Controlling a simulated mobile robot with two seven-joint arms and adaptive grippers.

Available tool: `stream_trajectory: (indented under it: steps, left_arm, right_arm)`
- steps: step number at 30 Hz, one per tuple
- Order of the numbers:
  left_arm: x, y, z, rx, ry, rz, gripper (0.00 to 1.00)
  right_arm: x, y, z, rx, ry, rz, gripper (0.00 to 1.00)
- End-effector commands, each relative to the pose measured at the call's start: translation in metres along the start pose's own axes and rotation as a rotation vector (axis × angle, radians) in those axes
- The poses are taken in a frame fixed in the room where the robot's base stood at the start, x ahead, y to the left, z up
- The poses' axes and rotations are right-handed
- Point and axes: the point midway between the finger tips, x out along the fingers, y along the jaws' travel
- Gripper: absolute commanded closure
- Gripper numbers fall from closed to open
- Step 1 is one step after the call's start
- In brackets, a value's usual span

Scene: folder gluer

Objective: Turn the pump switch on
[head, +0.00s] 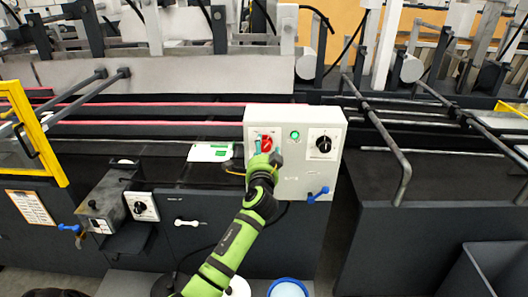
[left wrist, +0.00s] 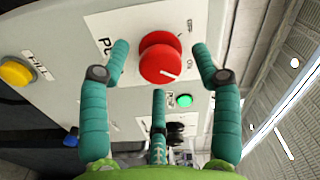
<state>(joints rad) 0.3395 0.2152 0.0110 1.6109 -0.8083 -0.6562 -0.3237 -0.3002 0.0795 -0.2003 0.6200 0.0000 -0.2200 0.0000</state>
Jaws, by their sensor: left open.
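The pump switch (left wrist: 160,62) is a round red knob with a white mark, on a light grey panel with a partly hidden label starting "PU" and OFF/ON lettering. In the head view the red switch (head: 267,142) is partly hidden by my left gripper (head: 266,157), which is in front of the control box (head: 312,180). In the left wrist view my left gripper (left wrist: 160,68) is open. Two teal fingers stand on either side of the knob and a third is below it. Contact with the knob cannot be told.
A green light (head: 295,135) and a black knob (head: 324,143) sit right of the switch. A blue-handled valve (head: 318,194) sticks out low on the box. The left wrist view shows a yellow button (left wrist: 16,73). Metal rods (head: 383,140) stand to the right.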

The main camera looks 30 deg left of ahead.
Motion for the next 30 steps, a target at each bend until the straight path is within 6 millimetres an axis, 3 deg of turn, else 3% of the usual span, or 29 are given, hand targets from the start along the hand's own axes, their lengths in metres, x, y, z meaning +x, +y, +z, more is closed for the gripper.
stream_trajectory:
  steps: [7, 15, 21, 30]
  left_arm:
    - [-0.021, 0.001, -0.001, -0.002, 0.002, 0.001, 0.36]
    - [-0.078, 0.002, 0.000, -0.002, 0.001, 0.004, 0.36]
    - [-0.109, 0.001, 0.000, -0.001, 0.001, 0.003, 0.36]
    - [-0.120, 0.000, 0.000, 0.001, -0.001, 0.000, 0.36]
  right_arm:
    - [0.000, 0.000, 0.000, 0.000, 0.000, 0.000, 0.64]
    - [0.000, 0.001, 0.000, 0.000, 0.000, 0.001, 0.64]
    - [0.000, 0.001, 0.000, 0.000, 0.000, 0.001, 0.64]
    - [0.000, 0.001, 0.000, 0.000, 0.000, 0.001, 0.64]
